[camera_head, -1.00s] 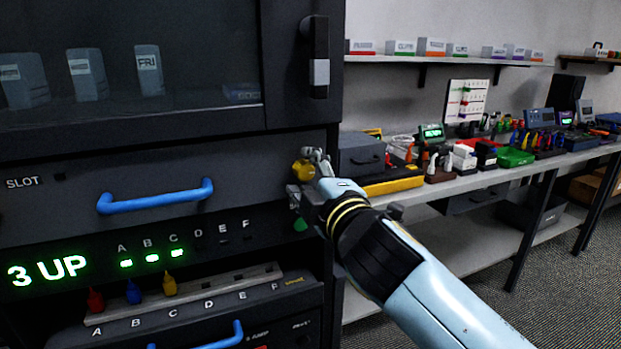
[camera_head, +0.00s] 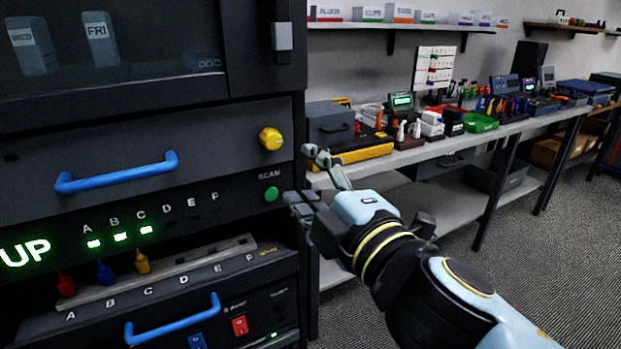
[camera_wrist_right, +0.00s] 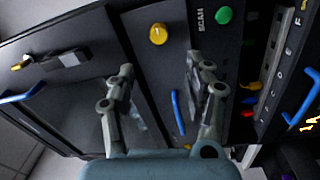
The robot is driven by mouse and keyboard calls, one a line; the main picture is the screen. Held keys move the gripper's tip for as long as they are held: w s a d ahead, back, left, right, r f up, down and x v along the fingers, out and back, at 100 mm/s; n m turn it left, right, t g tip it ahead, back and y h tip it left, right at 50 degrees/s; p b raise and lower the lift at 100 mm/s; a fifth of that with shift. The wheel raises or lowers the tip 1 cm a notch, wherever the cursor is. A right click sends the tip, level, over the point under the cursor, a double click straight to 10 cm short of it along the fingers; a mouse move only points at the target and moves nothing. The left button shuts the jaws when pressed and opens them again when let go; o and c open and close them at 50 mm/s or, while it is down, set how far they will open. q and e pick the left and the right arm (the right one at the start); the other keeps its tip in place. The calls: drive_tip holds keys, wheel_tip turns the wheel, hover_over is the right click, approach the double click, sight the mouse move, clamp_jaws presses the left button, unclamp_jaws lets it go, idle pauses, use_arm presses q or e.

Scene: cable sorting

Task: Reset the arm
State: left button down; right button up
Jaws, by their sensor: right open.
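My right gripper (camera_head: 306,176) is open and empty in the head view, in front of the right edge of the dark cabinet. Its arm comes in from the lower right. It stands apart from the yellow knob (camera_head: 270,139) and the green SCAN button (camera_head: 272,194), which are on the cabinet to its left. In the right wrist view the two fingers (camera_wrist_right: 160,88) are spread with nothing between them. The yellow knob (camera_wrist_right: 158,34) and the green button (camera_wrist_right: 224,15) show beyond the fingertips. My left gripper is not in view.
The cabinet has blue handles (camera_head: 118,172) and a lit display reading "UP". Red, blue and yellow plugs (camera_head: 143,262) stand in a lettered strip (camera_head: 190,268). A bench (camera_head: 470,140) with tools and bins runs along the wall at right. The floor (camera_head: 480,235) there is clear.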

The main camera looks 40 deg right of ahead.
idle(0.3)
wheel_tip(320, 180, down, 21)
drive_tip(key=w+g+y+b, duration=0.2)
drive_tip(key=w+g+b, duration=0.1)
drive_tip(key=s+f+m+g+b, duration=0.1)
drive_tip(key=s+f+m+g, duration=0.15)
drive_tip(key=f, duration=0.75)
drive_tip(key=s+f+m+g, duration=0.15)
drive_tip(key=s+f, duration=0.25)
drive_tip(key=f, duration=0.6)
drive_tip(key=s+d+f+m+g+y+b, duration=0.1)
drive_tip(key=s+f+m+g, duration=0.15)
drive_tip(key=s+f, duration=0.5)
drive_tip(key=s+d+f+m+g, duration=0.1)
drive_tip(key=s+f+g, duration=0.2)
drive_tip(key=s+f, duration=0.45)
drive_tip(key=s+f+m+g, duration=0.2)
drive_tip(key=s+f, duration=0.1)
drive_tip(key=s, duration=0.5)
drive_tip(key=s+d+f+m+g, duration=0.1)
drive_tip(key=s+f+m+g, duration=0.1)
drive_tip(key=s, duration=0.6)
drive_tip(key=shift+s+f+m+y, duration=0.35)
drive_tip(key=shift+f+m, duration=0.2)
drive_tip(key=shift+f, duration=0.4)
drive_tip(key=shift+g+b, duration=0.25)
drive_tip(key=shift+b, duration=0.05)
